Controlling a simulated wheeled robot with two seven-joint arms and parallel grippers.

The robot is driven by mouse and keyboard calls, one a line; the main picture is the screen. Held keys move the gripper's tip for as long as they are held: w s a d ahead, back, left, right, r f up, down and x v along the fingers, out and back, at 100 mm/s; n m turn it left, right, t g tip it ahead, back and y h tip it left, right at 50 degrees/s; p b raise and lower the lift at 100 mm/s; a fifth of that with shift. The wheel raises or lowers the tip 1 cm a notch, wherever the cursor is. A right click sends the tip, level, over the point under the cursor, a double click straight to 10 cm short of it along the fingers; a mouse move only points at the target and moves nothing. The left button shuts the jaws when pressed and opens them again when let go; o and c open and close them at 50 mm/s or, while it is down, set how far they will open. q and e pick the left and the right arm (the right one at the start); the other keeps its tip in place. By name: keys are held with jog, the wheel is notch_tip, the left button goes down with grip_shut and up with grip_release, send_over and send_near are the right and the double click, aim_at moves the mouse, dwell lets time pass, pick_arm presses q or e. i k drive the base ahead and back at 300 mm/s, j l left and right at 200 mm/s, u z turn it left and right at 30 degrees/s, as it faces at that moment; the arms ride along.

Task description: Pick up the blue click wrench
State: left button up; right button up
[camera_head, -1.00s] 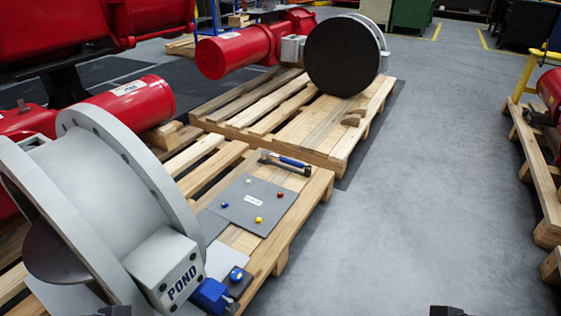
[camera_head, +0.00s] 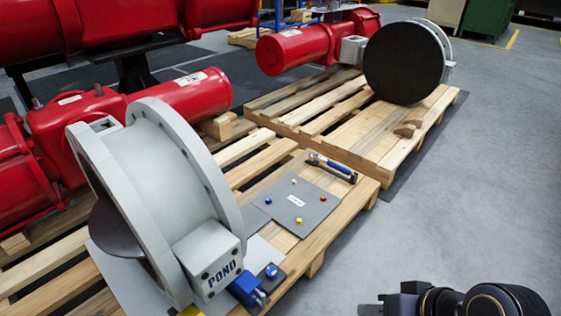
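The click wrench (camera_head: 334,168), with a blue handle and a dark metal head, lies on the near wooden pallet, by the far edge of a grey mat. It is in the middle of the head view and nothing covers it. My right gripper (camera_head: 371,308) is at the bottom edge, right of centre, low and well apart from the wrench. Its fingertips are too small and dark to tell whether they are open. My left gripper is not in view.
The grey mat (camera_head: 298,203) holds several small coloured knobs. A large grey valve (camera_head: 165,180) marked POND, with a blue fitting (camera_head: 247,290), stands at left. Another pallet (camera_head: 385,150) carries a red actuator and a black-faced valve. Floor at right is clear.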

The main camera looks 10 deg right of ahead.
aim_at(313, 156)
jog(key=i+l+u, duration=0.15)
jog(key=l+u, duration=0.15)
jog(key=u, duration=0.2)
jog(key=i+l+u, duration=0.15)
jog(key=l+u, duration=0.6)
jog(key=u, duration=0.2)
jog(key=l+u, duration=0.1)
jog(key=l, duration=0.5)
jog(key=l+u, duration=0.1)
jog(key=l, duration=0.5)
jog(key=k+l+u, duration=0.1)
jog(key=l, duration=0.55)
jog(key=l+u, duration=0.1)
jog(key=l, duration=0.5)
jog(key=k+l+u, duration=0.1)
jog(key=l, duration=0.5)
